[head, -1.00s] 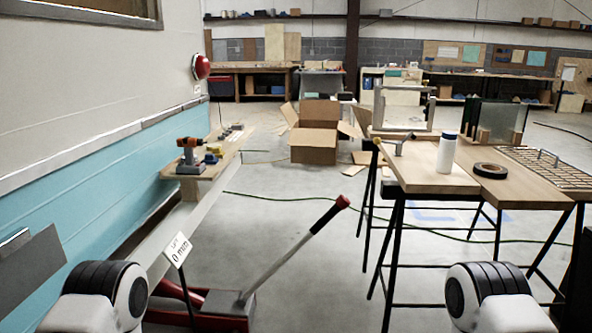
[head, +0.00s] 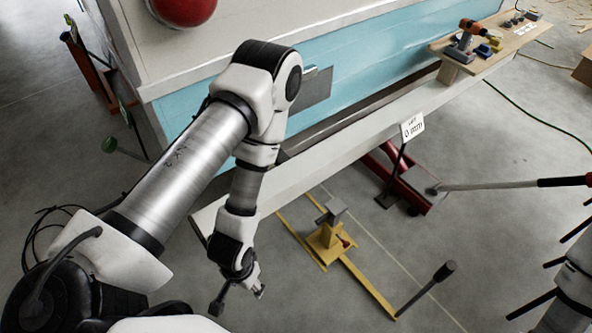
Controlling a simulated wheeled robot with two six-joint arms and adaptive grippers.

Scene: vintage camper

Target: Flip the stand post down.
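A yellow stand (head: 326,238) with a grey head on its short upright post (head: 332,213) sits on the floor beside the camper's lower beam, in the middle of the head view. Yellow bars run along the floor from it, and a grey rod with a dark grip (head: 428,288) rises at its lower right. My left gripper (head: 238,298) hangs at the lower left of the stand, apart from it. Its fingers are spread and empty. Part of my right arm shows at the lower right edge; its fingertips cannot be made out.
The teal and white camper (head: 365,50) has a pale beam (head: 310,165) along its lower side. A red jack (head: 412,188) with a long handle (head: 510,186) stands right of the stand, by a "0 mm" sign (head: 412,126). A wooden shelf (head: 510,40) holds a drill. Floor between is clear.

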